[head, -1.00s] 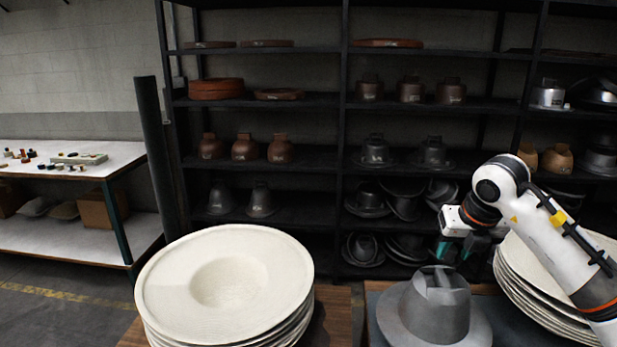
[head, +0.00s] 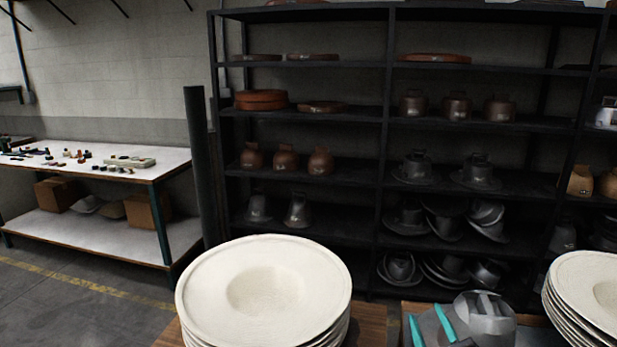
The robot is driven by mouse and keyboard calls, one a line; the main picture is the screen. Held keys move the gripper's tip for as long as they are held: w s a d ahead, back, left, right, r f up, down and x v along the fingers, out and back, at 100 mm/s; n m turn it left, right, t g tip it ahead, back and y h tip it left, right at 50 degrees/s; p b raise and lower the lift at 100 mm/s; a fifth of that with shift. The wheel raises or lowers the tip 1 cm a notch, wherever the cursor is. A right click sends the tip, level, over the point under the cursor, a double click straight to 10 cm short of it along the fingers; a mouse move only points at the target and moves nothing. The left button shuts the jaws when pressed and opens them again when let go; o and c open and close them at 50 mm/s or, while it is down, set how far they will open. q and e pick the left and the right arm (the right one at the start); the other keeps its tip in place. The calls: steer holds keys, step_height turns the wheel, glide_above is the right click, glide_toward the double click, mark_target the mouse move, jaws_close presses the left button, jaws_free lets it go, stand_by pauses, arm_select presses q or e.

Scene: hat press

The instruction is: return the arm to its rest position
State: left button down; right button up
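My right gripper (head: 430,326) shows at the bottom edge, right of centre, as two teal fingers pointing up. The fingers are apart, with a grey surface visible between them. They appear just left of the crown of a grey metal hat mould (head: 487,316); I cannot tell whether they touch it. The rest of my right arm is out of the picture. My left gripper is not in view.
A stack of cream hat blanks (head: 265,292) stands at the front on a wooden surface (head: 372,325). Another stack (head: 590,290) is at the right edge. Black shelving (head: 384,120) with hat moulds is behind. A white-topped workbench (head: 60,178) stands left.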

steer(key=s+d+f+m+g+h, duration=0.25)
steer(key=s+f+g, duration=0.2)
steer(key=f, duration=0.35)
steer(key=s+d+f+m+g+h, duration=0.1)
steer(key=s+f+m+g, duration=0.3)
steer(key=f, duration=0.4)
steer(key=s+a+f+g+y, duration=0.1)
steer(key=s+f+g, duration=0.3)
steer(key=s, duration=0.4)
steer(key=s+a+f+g+y, duration=0.2)
steer(key=s+f+g, duration=0.15)
steer(key=s, duration=0.45)
step_height(320, 180, down, 28)
steer(key=s+g, duration=0.2)
steer(key=s, duration=0.1)
steer(key=s+d+f+g, duration=0.1)
steer(key=s+d+f, duration=0.1)
steer(key=s+f, duration=1.2)
steer(key=shift+s+d+f+n, duration=0.25)
steer(key=shift+s+d+n, duration=0.1)
steer(key=shift+s, duration=0.2)
steer(key=shift+s+h, duration=0.1)
steer(key=shift+h, duration=0.15)
